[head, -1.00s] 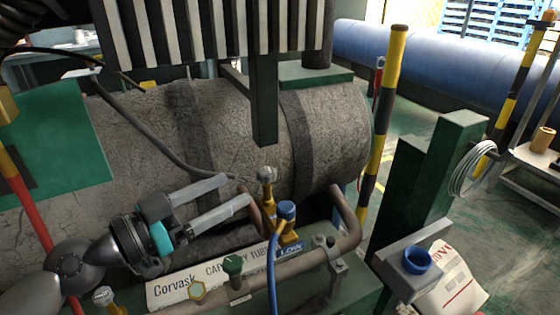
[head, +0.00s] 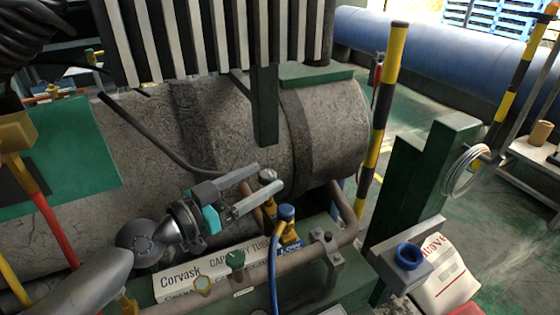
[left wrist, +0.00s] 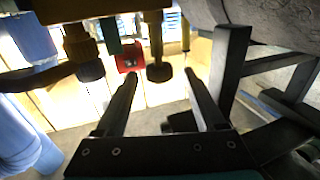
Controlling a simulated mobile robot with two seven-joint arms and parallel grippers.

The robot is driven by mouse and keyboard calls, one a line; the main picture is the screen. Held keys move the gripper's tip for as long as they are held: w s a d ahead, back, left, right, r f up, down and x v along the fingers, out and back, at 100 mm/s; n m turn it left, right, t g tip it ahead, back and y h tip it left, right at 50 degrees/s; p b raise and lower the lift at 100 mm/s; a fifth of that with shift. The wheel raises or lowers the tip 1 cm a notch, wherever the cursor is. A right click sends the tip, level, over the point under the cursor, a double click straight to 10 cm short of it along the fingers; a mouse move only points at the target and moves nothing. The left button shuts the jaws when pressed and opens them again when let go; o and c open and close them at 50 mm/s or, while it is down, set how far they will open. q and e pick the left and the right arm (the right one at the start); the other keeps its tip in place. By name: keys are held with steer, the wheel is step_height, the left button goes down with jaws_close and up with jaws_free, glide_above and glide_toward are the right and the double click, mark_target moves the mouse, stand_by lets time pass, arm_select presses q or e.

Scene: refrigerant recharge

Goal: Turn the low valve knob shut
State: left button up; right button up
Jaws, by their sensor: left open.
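The low valve knob (head: 267,175) is a small pale round knob on a brass stem, above the blue LOW label (head: 290,250). In the left wrist view a brass stem ending in a round knob (left wrist: 158,73) shows between the fingertips. My left gripper (head: 268,179) comes in from the left with its two grey fingers apart, one tip on either side of the knob. In the left wrist view, gaps show between the knob and both fingers (left wrist: 161,82). Contact cannot be made out. My right gripper is not in view.
A blue-capped hose fitting (head: 286,213) with a blue hose stands just right of the knob. A brown pipe (head: 320,250) runs in front. A large grey tank (head: 140,140) lies behind, and a green post (head: 425,180) with a blue-rimmed holder (head: 409,256) is at right.

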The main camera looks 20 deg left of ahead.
mark_target(274, 171)
arm_select(q)
steer(key=p+x, duration=0.1)
steer(key=x, duration=0.3)
steer(key=shift+r, duration=0.1)
steer(key=shift+x, duration=0.8)
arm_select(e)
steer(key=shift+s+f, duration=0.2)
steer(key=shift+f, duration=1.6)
arm_select(q)
steer(key=shift+c, duration=0.2)
jaws_close()
